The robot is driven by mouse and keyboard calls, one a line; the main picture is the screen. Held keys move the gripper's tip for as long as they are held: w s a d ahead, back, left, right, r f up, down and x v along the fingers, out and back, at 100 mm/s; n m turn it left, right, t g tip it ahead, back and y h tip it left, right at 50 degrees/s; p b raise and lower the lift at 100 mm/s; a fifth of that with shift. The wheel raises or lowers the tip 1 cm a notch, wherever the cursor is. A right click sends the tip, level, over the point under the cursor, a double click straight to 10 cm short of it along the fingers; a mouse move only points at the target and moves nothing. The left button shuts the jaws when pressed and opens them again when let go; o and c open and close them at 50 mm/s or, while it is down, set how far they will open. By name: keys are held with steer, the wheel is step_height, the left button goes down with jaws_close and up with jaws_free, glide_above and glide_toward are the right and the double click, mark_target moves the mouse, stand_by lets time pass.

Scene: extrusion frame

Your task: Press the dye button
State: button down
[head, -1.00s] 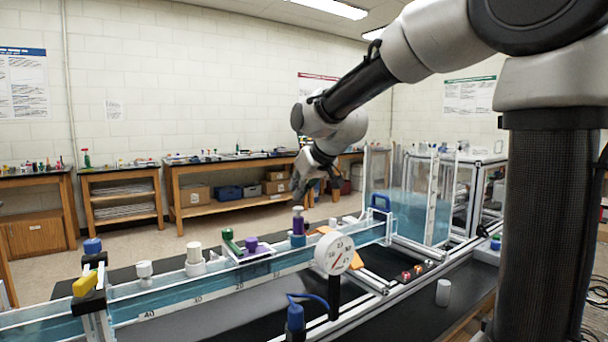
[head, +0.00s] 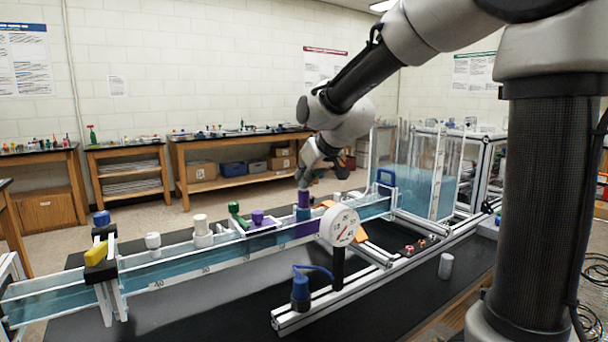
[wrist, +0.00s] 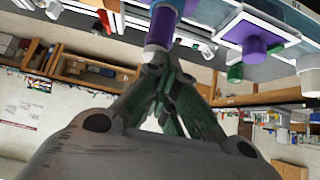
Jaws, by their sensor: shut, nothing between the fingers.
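The dye button appears to be the upright purple cylinder (head: 303,199) on a blue base (head: 303,214), on the far side of the water channel (head: 215,258). The purple cylinder also shows at the top of the wrist view (wrist: 160,27). My gripper (head: 304,183) is shut and empty, pointing down onto the top of the cylinder. In the wrist view its closed fingertips (wrist: 155,62) meet the cylinder's end and seem to touch it. The fingers hide part of that end. Purple-tinted water (head: 298,233) shows in the channel below the button.
A white round gauge (head: 339,226) stands just in front and to the right. A purple knob (head: 257,217) and a green-capped part (head: 235,208) are to the left. A clear water tank (head: 418,190) stands at the right. The black bench top in front is mostly clear.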

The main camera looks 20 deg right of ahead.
steer(key=w+r+v, duration=0.2)
steer(key=v, duration=1)
steer(key=shift+s+a+r, duration=0.2)
steer(key=shift+s+r, duration=0.1)
steer(key=s+d+f+m+g+h, duration=0.1)
steer(key=s+d+f, duration=0.3)
steer(key=s, duration=0.5)
steer(key=s+d+f+m+g+h, duration=0.1)
steer(key=s+d+f, duration=0.3)
steer(key=s, duration=0.5)
steer(key=s+d+f+m+g, duration=0.1)
steer(key=s+d+f+g, duration=0.1)
steer(key=s+d+f, duration=0.2)
steer(key=s+f, duration=0.3)
steer(key=s, duration=0.2)
steer(key=shift+s+d+m+h, duration=0.15)
steer(key=shift+d+m+h, duration=0.15)
steer(key=shift+h, duration=0.1)
